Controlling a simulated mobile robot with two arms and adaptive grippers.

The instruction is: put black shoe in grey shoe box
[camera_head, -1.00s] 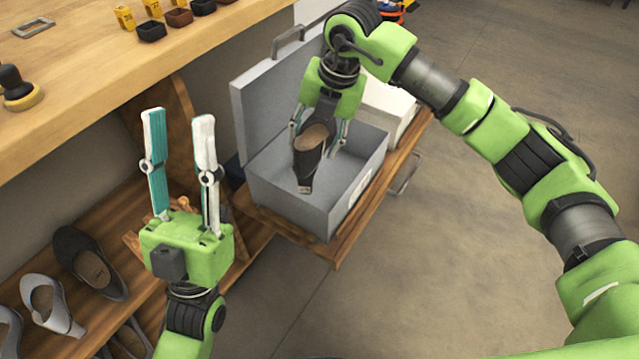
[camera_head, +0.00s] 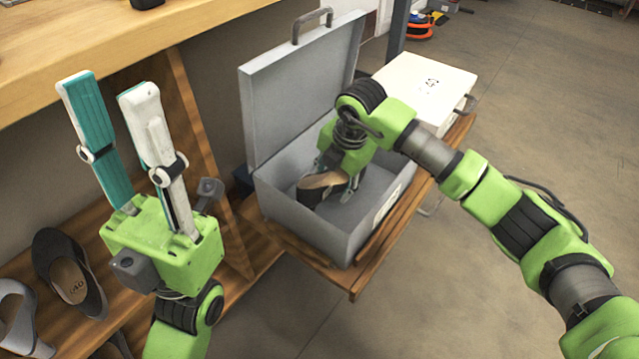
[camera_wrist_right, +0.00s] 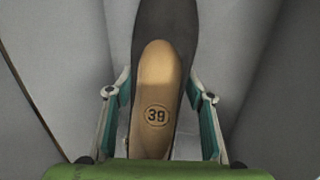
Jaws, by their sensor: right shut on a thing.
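The grey shoe box (camera_head: 300,225) stands on a wooden shelf with its lid (camera_head: 300,90) raised at the back. My right gripper (camera_head: 338,185) is down inside the box, shut on the black shoe (camera_head: 312,192). In the right wrist view the shoe (camera_wrist_right: 166,30) lies between the two fingers of the right gripper (camera_wrist_right: 160,110), its tan insole marked 39 facing the camera. Whether the shoe touches the box floor I cannot tell. My left gripper (camera_head: 110,90) is open and empty, left of the box, fingers pointing up.
A white closed box (camera_head: 425,85) stands on the shelf (camera_head: 360,283) beyond the grey box. Another dark shoe marked 40 (camera_head: 70,275) and a grey shoe (camera_head: 22,315) are on the lower left rack. A wooden counter (camera_head: 150,40) spans the upper left.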

